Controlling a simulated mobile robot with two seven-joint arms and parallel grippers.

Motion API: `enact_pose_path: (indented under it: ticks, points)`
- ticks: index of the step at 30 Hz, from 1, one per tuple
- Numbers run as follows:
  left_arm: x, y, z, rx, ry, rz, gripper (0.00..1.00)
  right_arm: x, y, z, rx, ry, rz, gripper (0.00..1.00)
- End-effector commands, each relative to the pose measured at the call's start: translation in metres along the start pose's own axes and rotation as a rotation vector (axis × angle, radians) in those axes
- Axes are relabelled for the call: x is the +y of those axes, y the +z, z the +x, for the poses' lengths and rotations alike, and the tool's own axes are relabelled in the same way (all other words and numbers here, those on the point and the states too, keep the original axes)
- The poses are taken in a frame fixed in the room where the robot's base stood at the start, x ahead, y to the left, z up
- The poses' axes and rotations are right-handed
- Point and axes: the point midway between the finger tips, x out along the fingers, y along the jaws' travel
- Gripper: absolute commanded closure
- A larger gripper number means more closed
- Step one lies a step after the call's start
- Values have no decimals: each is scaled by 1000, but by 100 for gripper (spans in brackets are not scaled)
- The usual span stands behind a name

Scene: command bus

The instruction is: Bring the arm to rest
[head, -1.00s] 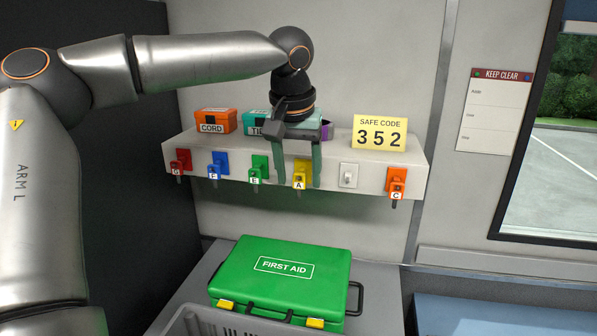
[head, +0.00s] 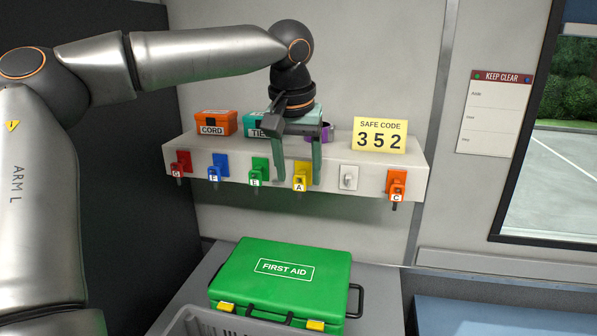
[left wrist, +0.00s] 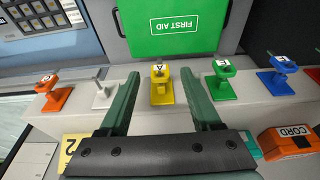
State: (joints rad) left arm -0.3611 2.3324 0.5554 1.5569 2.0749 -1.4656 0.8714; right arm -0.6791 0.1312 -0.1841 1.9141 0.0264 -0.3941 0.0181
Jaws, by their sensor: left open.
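My left gripper (head: 298,180) hangs in front of the white shelf, its two green fingers pointing down. It is open, with nothing held. Its fingertips are near the yellow hook (head: 301,177) marked A, which also shows between the fingers in the left wrist view (left wrist: 160,85). I cannot tell whether a finger touches it. The fingers stand apart on either side of that hook in the wrist view. My left arm (head: 205,58) reaches in from the left, bent at the elbow. My right gripper is not in view.
The shelf (head: 385,170) carries red, blue, green, white and orange hooks, an orange CORD box (head: 214,122), a teal box (head: 255,128) and a yellow safe code card (head: 380,135). A green first aid case (head: 280,278) lies below, behind a grey crate (head: 195,322).

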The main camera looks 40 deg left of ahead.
Motion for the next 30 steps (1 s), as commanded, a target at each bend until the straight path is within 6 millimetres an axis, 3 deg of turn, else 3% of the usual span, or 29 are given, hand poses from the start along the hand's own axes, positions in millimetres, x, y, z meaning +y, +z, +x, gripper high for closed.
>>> enact_pose_path:
  ticks: [30]
  points:
    - [0, 1, -22, 1, 0, 0, 35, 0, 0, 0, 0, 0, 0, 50]
